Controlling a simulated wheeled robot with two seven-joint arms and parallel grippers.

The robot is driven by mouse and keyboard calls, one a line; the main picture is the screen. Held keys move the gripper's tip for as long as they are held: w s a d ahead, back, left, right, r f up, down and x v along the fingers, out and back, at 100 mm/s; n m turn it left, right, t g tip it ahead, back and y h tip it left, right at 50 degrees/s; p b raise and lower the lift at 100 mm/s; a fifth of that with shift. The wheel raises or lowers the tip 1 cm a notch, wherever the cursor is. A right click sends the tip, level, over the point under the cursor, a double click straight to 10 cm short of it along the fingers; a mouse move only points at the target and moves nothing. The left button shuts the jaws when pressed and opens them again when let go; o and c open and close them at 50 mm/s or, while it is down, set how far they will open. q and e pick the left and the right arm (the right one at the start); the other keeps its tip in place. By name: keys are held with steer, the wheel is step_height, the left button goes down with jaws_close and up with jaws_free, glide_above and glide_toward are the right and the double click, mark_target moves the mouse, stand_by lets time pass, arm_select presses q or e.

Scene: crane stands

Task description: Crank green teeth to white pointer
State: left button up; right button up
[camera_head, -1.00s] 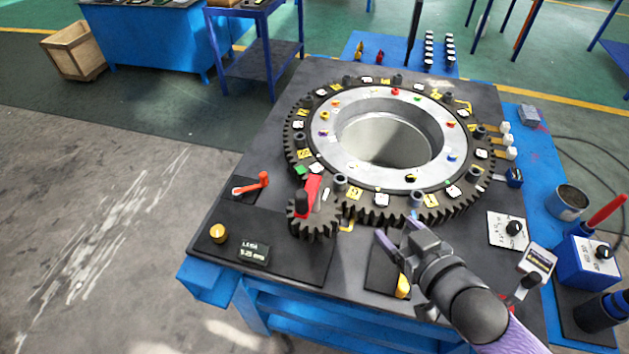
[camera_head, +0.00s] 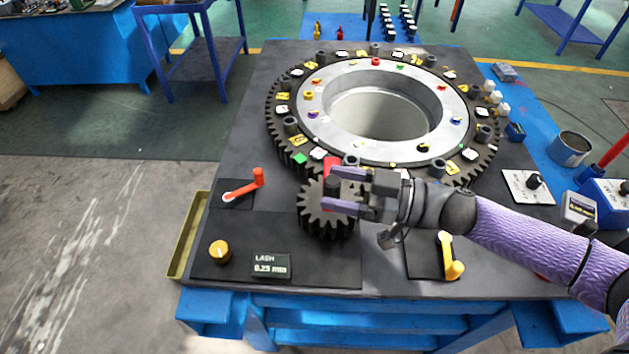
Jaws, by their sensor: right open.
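The large dark ring gear (camera_head: 279,127) lies flat on the table, with a green mark (camera_head: 299,158) at its front left edge. The small dark pinion gear (camera_head: 318,222) meshes with its front edge. I cannot clearly make out the white pointer; my gripper covers part of the meshing area. My left gripper is not in view.
An orange lever (camera_head: 243,187) stands left of the pinion. A yellow knob (camera_head: 219,251) and a lash display (camera_head: 270,265) are at the front left. A yellow lever (camera_head: 449,257) lies below my right arm. Switches and a cup (camera_head: 569,148) line the right side.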

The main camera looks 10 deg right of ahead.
steer(key=shift+x, duration=1.6)
jaws_close()
